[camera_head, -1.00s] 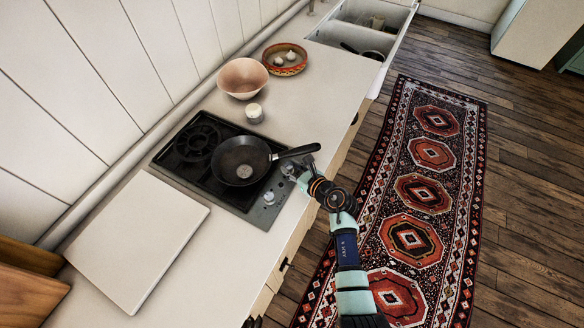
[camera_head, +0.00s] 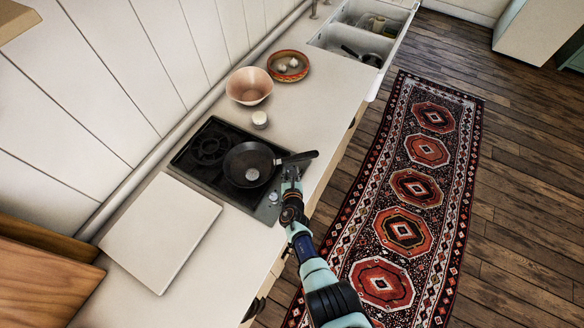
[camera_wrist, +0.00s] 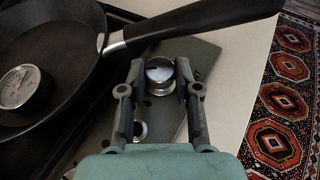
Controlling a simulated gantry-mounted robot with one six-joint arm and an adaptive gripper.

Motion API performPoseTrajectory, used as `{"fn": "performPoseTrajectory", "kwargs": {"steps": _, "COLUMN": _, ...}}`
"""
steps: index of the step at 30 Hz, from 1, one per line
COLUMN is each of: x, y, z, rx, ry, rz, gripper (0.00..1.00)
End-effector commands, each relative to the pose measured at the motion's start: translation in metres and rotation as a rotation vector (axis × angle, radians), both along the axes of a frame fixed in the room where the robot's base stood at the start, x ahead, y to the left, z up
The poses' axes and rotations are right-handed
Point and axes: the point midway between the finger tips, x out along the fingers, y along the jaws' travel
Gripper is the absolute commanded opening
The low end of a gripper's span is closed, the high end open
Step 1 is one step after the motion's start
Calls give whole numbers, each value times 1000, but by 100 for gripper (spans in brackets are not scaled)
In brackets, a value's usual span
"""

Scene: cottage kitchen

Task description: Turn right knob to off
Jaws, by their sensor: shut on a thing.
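The right knob (camera_wrist: 159,76) is a round silver control on the stove's front strip, in the upper middle of the wrist view. My gripper (camera_wrist: 161,78) has one finger on each side of it and is shut on it. The knob's mark is too small to read surely. The other knob (camera_wrist: 140,131) sits nearer my palm, outside the fingertips; it also shows in the head view (camera_head: 273,197). In the head view my gripper (camera_head: 291,176) is at the front edge of the black stove (camera_head: 190,172) and hides the right knob.
A black frying pan (camera_head: 249,165) stands on the stove, its handle (camera_head: 298,157) reaching out just beyond my gripper. A round gauge (camera_wrist: 19,87) lies in the pan. A white jar (camera_head: 260,119), pink bowl (camera_head: 249,86) and pale board (camera_head: 160,235) are on the counter.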

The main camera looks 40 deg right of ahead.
Motion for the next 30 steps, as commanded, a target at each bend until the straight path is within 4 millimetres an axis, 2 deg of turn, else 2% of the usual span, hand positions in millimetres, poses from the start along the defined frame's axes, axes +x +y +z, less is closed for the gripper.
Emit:
{"fn": "performPoseTrajectory", "kwargs": {"steps": 10, "x": 4, "y": 1, "z": 3, "rx": -6, "ry": -4, "rz": -142, "gripper": 0}}
{"fn": "performPoseTrajectory", "kwargs": {"steps": 26, "x": 3, "y": 1, "z": 4, "rx": -7, "ry": -2, "rz": -166, "gripper": 0}}
{"fn": "performPoseTrajectory", "kwargs": {"steps": 27, "x": 3, "y": 1, "z": 4, "rx": -7, "ry": -2, "rz": -166, "gripper": 39}}
{"fn": "performPoseTrajectory", "kwargs": {"steps": 30, "x": 3, "y": 1, "z": 3, "rx": -6, "ry": -1, "rz": -166, "gripper": 56}}
